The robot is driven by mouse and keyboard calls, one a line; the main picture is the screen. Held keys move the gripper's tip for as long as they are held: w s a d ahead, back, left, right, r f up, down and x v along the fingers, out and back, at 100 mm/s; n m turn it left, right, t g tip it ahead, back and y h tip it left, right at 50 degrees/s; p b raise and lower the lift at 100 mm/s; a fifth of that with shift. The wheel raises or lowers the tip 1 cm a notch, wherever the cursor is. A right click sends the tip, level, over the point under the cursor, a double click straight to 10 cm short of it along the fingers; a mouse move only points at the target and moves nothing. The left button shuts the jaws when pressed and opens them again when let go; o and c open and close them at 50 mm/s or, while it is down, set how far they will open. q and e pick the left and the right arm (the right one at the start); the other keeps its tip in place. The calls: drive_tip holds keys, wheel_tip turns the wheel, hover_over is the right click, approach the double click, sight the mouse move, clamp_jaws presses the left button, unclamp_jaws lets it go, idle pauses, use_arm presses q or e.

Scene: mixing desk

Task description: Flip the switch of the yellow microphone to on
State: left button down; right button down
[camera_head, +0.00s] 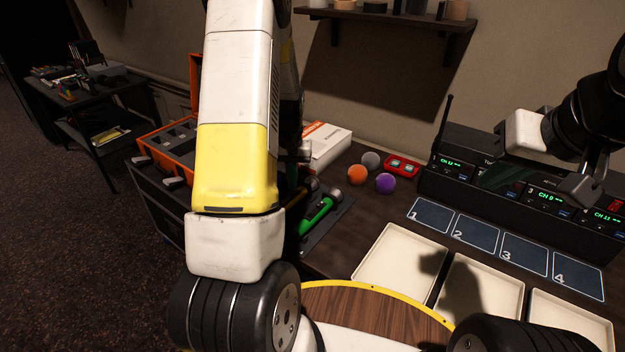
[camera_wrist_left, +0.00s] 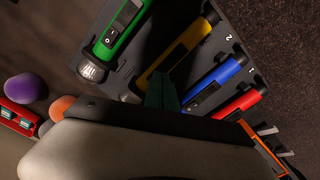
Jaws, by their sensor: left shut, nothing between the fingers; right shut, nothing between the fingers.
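The yellow microphone (camera_wrist_left: 196,36) lies in a dark rack (camera_wrist_left: 228,16) between a green microphone (camera_wrist_left: 112,40) and a blue one (camera_wrist_left: 222,76) in the left wrist view. It has a dark switch panel; I cannot read its switch position. My left gripper (camera_wrist_left: 163,91) is shut and empty, its tips over or against the yellow microphone's lower part; I cannot tell if they touch. In the head view my left arm hides most of the rack, and only a sliver of the yellow microphone (camera_head: 299,199) shows. My right gripper (camera_head: 580,187) is shut and empty above the receivers.
A red microphone (camera_wrist_left: 238,104) lies beyond the blue one. An orange ball (camera_head: 357,174), a purple ball (camera_head: 385,183) and a grey ball (camera_head: 371,160) sit behind the rack. White trays (camera_head: 400,262) and numbered pads (camera_head: 430,214) lie to the right, before the receivers (camera_head: 455,170).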

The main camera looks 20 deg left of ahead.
sight(293, 192)
use_arm(q)
drive_tip(key=shift+f, duration=0.85)
idle(0.8)
drive_tip(key=shift+r, duration=3.55)
